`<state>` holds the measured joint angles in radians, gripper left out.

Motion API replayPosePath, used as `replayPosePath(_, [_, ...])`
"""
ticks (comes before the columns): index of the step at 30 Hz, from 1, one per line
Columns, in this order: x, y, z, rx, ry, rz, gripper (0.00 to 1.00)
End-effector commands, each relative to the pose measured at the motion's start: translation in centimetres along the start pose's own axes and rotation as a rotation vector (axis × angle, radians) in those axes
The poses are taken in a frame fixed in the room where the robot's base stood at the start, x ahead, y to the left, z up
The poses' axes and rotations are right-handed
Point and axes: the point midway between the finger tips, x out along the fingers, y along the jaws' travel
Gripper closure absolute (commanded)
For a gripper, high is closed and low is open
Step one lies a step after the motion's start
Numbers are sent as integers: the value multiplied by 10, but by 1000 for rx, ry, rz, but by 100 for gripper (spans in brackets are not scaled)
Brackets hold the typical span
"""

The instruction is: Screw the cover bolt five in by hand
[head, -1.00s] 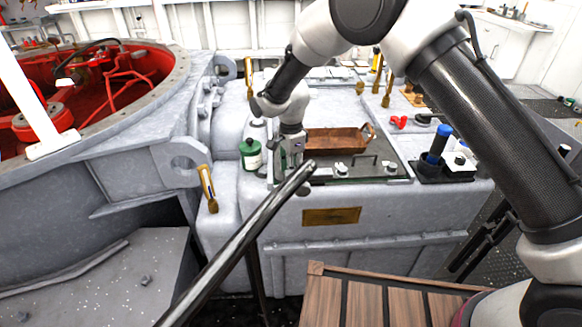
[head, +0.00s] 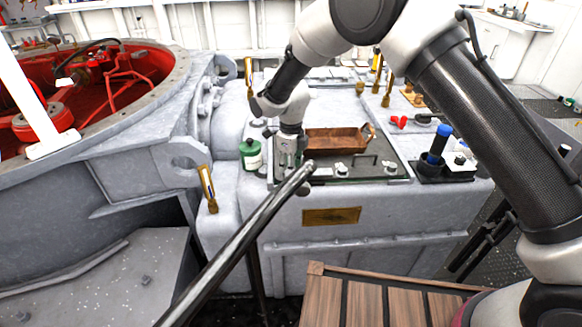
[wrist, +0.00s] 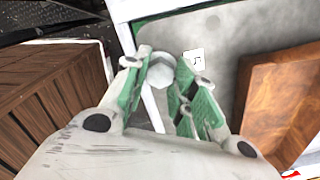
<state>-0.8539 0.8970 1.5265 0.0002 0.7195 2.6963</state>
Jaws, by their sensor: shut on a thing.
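My gripper (head: 287,178) points down at the near left corner of the cover (head: 372,172), a dark flat plate on the grey housing. In the wrist view my green-padded gripper (wrist: 160,88) is shut on a pale hexagonal bolt head (wrist: 160,70), the cover bolt. The bolt sits between the fingertips by the cover's edge. Its shank is hidden, so I cannot tell how deep it sits. The cover also shows in the wrist view (wrist: 222,35), grey with a green edge strip and a small white label (wrist: 195,60) beside the bolt.
A brown wooden tray (head: 336,141) stands on the cover, close to my gripper. A green can (head: 250,154) stands just left. A dark bar (head: 240,240) crosses in front. Red (head: 398,121) and blue-topped (head: 438,145) items lie right. A slatted wooden top (head: 375,300) is nearer.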

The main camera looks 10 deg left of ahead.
Motion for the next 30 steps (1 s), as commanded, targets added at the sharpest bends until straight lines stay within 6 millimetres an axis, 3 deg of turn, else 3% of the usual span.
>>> replayPosePath(12, [-4,-2,4,204,-11,-5,97])
replayPosePath(30, [-5,-3,4,239,-12,-6,97])
